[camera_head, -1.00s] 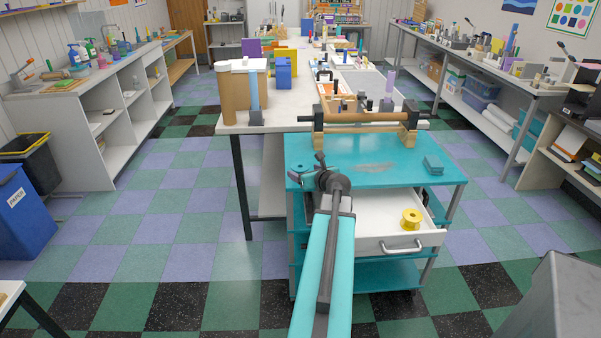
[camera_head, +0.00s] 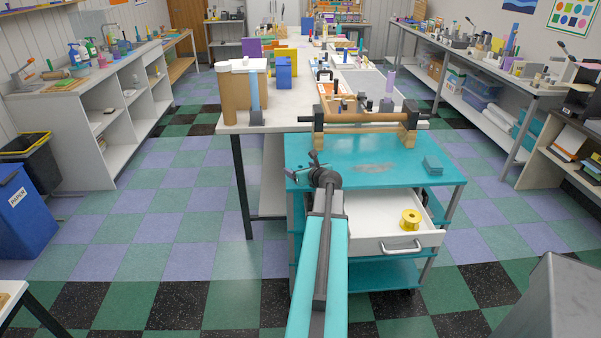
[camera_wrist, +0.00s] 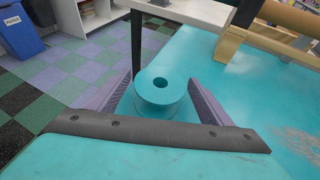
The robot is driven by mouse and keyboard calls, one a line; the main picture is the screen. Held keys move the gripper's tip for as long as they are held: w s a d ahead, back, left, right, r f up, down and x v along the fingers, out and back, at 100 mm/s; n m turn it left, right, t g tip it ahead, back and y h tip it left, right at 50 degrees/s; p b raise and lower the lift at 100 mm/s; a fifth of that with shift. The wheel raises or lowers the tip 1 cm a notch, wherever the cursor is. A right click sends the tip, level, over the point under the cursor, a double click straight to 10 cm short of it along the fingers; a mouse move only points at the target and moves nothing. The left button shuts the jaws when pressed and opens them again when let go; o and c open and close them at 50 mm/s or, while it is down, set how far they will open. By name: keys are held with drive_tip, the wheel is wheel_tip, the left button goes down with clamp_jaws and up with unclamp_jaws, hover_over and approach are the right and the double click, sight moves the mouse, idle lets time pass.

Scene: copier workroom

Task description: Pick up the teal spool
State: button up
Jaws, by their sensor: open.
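The teal spool (camera_wrist: 160,92) stands upright on the teal top of the cart (camera_wrist: 232,85) in the wrist view, with its dark centre hole facing up. My gripper (camera_wrist: 162,98) is open, with one finger on each side of the spool. A narrow gap seems to show beside the spool, but I cannot tell whether either finger touches it. In the head view my gripper (camera_head: 312,163) is low over the left part of the cart top, and the spool is hard to make out there against the same colour.
A wooden roller on a stand (camera_head: 365,118) lies along the cart's back edge. Below, an open white drawer (camera_head: 372,222) holds a yellow spool (camera_head: 411,219). A long white table (camera_head: 233,122) adjoins behind.

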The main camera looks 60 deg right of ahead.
idle(0.5)
drive_tip(key=c, duration=1.1)
drive_tip(key=shift+r, duration=0.15)
drive_tip(key=shift+c, duration=0.2)
drive_tip(key=shift+r, duration=1.6)
drive_tip(key=s+a+r+b, duration=0.1)
drive_tip(key=s+b, duration=0.2)
drive_tip(key=s, duration=1.3)
drive_tip(key=shift+r, duration=0.25)
drive_tip(key=shift+a, duration=0.1)
